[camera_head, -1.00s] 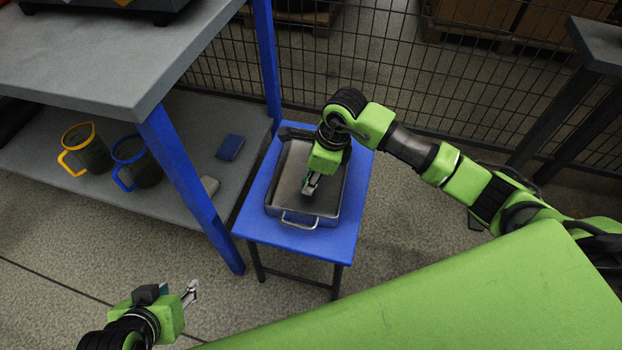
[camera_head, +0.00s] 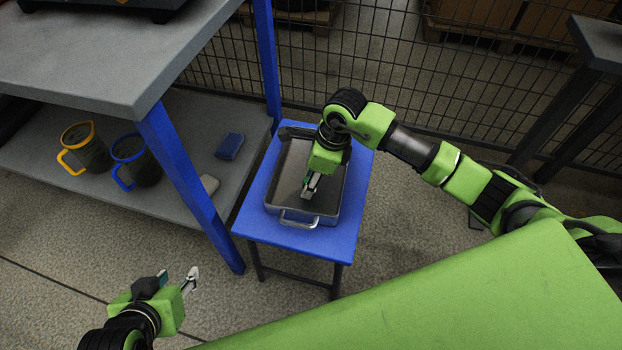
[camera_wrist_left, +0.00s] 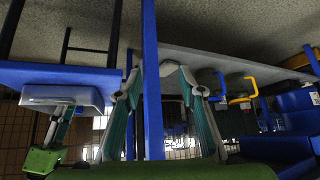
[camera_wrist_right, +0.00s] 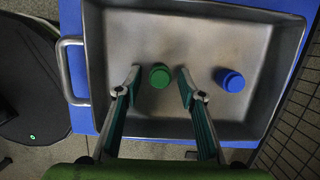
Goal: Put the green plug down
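In the right wrist view a green plug (camera_wrist_right: 160,76) stands on the floor of a grey metal tray (camera_wrist_right: 201,29). My right gripper (camera_wrist_right: 158,77) is open around it, one finger on each side, with a gap to each finger. In the head view my right gripper (camera_head: 312,186) reaches down into the tray (camera_head: 298,220); the plug is hidden there. My left gripper (camera_head: 179,280) is open and empty, low at the left, away from the tray. Its spread fingers show in the left wrist view (camera_wrist_left: 158,78).
A blue plug (camera_wrist_right: 229,80) sits in the tray beside the green one. The tray is on a small blue table (camera_head: 338,243). A grey shelf to the left holds a yellow-handled mug (camera_head: 88,150), a blue-handled mug (camera_head: 136,163) and a blue block (camera_head: 230,146). A wire fence (camera_head: 400,60) stands behind.

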